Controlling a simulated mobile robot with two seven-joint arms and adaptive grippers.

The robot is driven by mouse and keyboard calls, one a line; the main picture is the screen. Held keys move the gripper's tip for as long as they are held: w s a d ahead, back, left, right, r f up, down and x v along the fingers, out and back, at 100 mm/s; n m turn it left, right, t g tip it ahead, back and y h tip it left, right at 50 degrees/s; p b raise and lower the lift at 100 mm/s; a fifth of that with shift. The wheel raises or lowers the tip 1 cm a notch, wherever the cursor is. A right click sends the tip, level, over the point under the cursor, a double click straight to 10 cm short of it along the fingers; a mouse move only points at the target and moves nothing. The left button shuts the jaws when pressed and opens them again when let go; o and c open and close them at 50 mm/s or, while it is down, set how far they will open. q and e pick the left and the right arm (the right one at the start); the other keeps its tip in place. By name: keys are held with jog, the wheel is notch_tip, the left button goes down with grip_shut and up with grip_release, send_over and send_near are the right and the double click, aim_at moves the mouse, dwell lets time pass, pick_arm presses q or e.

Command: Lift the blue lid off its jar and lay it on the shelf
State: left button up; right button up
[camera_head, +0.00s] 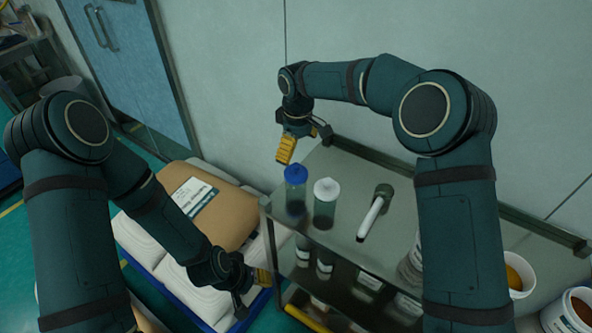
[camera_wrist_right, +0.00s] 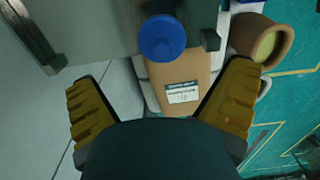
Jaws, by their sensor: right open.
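The blue lid (camera_head: 296,173) sits on its clear jar (camera_head: 295,197) at the left end of the shelf top (camera_head: 345,172). In the right wrist view the blue lid (camera_wrist_right: 162,37) shows from above, beyond and between the fingers. My right gripper (camera_head: 286,149), with yellow fingers, hangs above and slightly left of the lid, apart from it. In the right wrist view it (camera_wrist_right: 160,100) is open and empty. My left gripper (camera_head: 262,277) is low beside the shelf's left side, by the sacks; its finger opening is not clear.
A white-lidded jar (camera_head: 326,190) stands just right of the blue-lidded jar. A dark-handled tool with a white tube (camera_head: 372,214) lies farther right on the shelf top. A brown sack (camera_head: 208,204) lies on white sacks at left. A wall stands behind the shelf.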

aim_at(296, 165)
notch_tip(296, 165, down, 3)
jog(key=shift+w+f, duration=0.1)
jog(key=shift+f, duration=0.1)
jog(key=shift+a+f, duration=0.2)
jog(key=shift+f, duration=2.5)
jog(key=c, duration=0.9)
